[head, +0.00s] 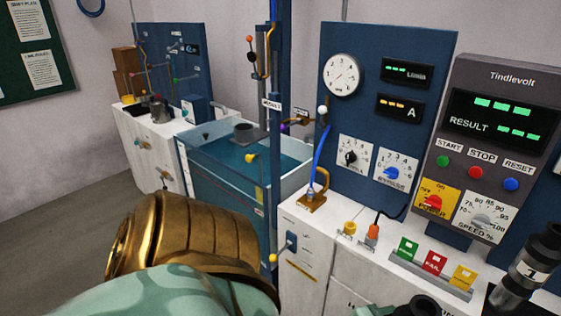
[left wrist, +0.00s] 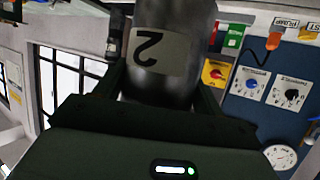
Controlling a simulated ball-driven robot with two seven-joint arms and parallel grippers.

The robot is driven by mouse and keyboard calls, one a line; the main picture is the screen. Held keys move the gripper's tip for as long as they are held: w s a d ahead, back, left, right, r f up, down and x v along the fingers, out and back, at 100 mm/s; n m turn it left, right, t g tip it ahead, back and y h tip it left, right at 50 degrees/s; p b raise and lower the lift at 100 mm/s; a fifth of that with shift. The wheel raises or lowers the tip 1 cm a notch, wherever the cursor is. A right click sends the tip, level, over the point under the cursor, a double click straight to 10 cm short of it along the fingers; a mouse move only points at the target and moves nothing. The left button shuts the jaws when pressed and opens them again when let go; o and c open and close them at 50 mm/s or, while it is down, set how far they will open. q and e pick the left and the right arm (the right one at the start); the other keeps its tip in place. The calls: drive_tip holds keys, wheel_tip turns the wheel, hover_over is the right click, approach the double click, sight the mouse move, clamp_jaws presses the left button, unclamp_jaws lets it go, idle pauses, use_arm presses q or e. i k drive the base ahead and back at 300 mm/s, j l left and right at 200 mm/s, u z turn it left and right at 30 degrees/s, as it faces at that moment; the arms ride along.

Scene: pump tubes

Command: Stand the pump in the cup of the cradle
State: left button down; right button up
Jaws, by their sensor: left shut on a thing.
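In the left wrist view my left gripper (left wrist: 163,82) is shut around a grey cylindrical pump (left wrist: 172,20) with a pale label reading 2, upside down in the picture. The pump's far end is cut off by the frame. In the head view, a dark pump marked 1 (head: 527,269) leans at the lower right. A black ringed end (head: 427,306) shows at the bottom edge; I cannot tell whether it belongs to the held pump. My right gripper is not in view.
A water tank (head: 230,163) stands behind the white bench (head: 295,222). On the bench are a brass hook (head: 314,198), plugs and a rack of coloured cards (head: 430,283). A blue instrument panel (head: 424,52) and a grey result box (head: 505,70) rise behind the bench.

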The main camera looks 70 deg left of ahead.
sight(244, 138)
drive_tip(key=j+u, duration=0.3)
drive_tip(key=j, duration=0.35)
drive_tip(key=j+u, duration=0.3)
drive_tip(key=j, duration=0.4)
drive_tip(key=j+u, duration=0.3)
drive_tip(key=j, duration=0.35)
drive_tip(key=i+j, duration=0.1)
drive_tip(key=j, duration=0.3)
drive_tip(key=i+j, duration=0.1)
drive_tip(key=j, duration=0.75)
drive_tip(key=i+j+u, duration=0.1)
drive_tip(key=j, duration=0.3)
drive_tip(key=i+j, duration=0.15)
drive_tip(key=j, duration=0.25)
